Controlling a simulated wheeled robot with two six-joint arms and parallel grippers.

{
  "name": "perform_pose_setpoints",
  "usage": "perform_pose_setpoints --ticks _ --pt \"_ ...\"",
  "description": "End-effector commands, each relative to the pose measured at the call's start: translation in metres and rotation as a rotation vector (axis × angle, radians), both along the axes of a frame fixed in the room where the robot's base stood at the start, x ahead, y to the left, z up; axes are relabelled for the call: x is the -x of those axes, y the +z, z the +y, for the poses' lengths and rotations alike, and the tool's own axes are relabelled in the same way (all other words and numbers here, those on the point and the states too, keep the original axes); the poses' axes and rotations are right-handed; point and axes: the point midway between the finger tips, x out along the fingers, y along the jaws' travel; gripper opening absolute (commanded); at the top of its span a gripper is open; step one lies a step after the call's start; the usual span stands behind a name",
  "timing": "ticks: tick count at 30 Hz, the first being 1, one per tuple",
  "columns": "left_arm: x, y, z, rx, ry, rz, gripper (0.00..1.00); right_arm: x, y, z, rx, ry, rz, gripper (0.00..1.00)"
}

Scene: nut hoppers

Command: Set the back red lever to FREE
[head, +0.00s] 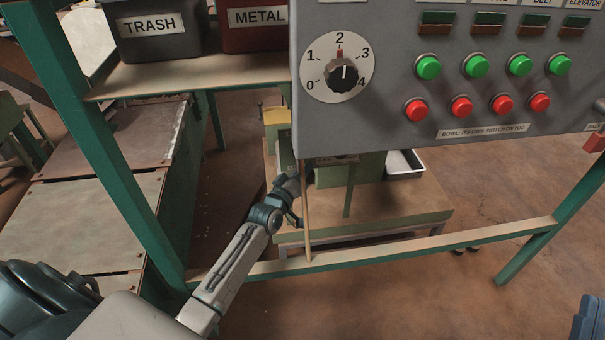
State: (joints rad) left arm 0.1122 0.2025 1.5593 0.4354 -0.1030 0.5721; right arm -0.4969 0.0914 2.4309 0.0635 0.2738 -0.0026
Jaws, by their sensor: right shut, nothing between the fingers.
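A red handle (594,142) shows at the right edge, beside the lower right corner of the grey control panel. My left arm reaches up from the lower left, and my left gripper (297,180) is below the panel's lower left corner, far to the left of the red handle. It is partly hidden, and its fingers are unclear. A blue-grey part of my right arm shows in the lower right corner; its gripper is out of view.
The grey panel (390,125) carries a dial (343,72) pointing near 2, and green and red buttons. A green frame rail (400,248) crosses below it. TRASH (158,40) and METAL (255,28) bins stand on a shelf upper left. Open floor lies lower right.

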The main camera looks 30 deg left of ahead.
Motion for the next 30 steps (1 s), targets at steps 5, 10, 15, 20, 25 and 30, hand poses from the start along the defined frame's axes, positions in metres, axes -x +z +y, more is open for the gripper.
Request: perform_pose_setpoints --ticks 5,10,15,20,25,30 --pt "-0.005 -0.001 0.0 -0.001 0.0 0.0 0.33 0.005 0.01 0.0 0.004 0.0 -0.069 0.0" --pt "-0.006 0.0 0.0 -0.001 0.0 0.0 0.33 0.006 0.012 0.0 0.004 0.0 -0.08 0.0" --pt "-0.006 0.0 0.0 0.0 -0.001 0.001 0.25 0.006 0.012 0.0 0.005 0.0 -0.079 0.0" --pt "-0.006 0.0 0.0 0.0 -0.001 0.001 0.0 0.006 0.012 0.0 0.005 0.0 -0.078 0.0" --pt "-0.006 0.0 0.0 0.0 0.0 0.001 0.0 0.005 0.012 0.0 0.005 0.0 -0.076 0.0" --pt "-0.005 0.001 0.0 0.004 0.0 0.007 0.0 0.0 -0.001 0.0 -0.002 -0.001 0.012 0.0"
